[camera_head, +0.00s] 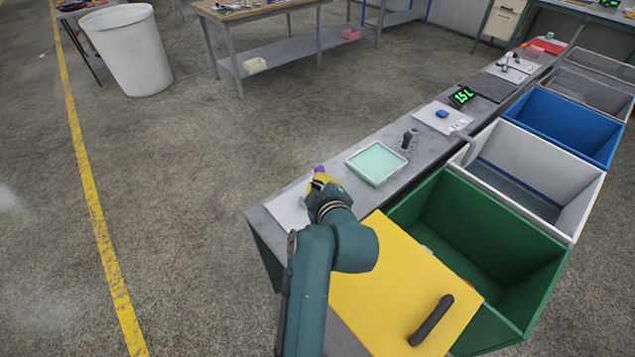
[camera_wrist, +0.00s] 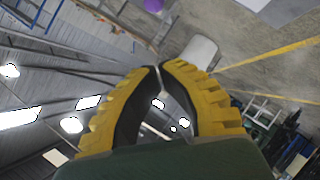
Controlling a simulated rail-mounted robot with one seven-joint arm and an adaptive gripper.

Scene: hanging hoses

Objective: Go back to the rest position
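My gripper (camera_head: 320,180) is at the near left end of the grey bench, above a white sheet or plate on the bench top. In the wrist view its two yellow-and-black fingers (camera_wrist: 160,70) curve together with their tips meeting or almost meeting. Nothing shows between them. A small purple thing (camera_head: 319,169) shows just beyond the fingers in the head view. It also shows at the top edge of the wrist view (camera_wrist: 153,5), apart from the fingertips. My arm hides part of the bench.
A yellow panel with a dark handle (camera_head: 432,320) lies right of my arm. Green (camera_head: 520,270), white (camera_head: 585,210) and blue (camera_head: 600,135) bins line the right side. A pale green tray (camera_head: 376,163) and a black knob (camera_head: 406,140) are on the bench. Open floor lies left.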

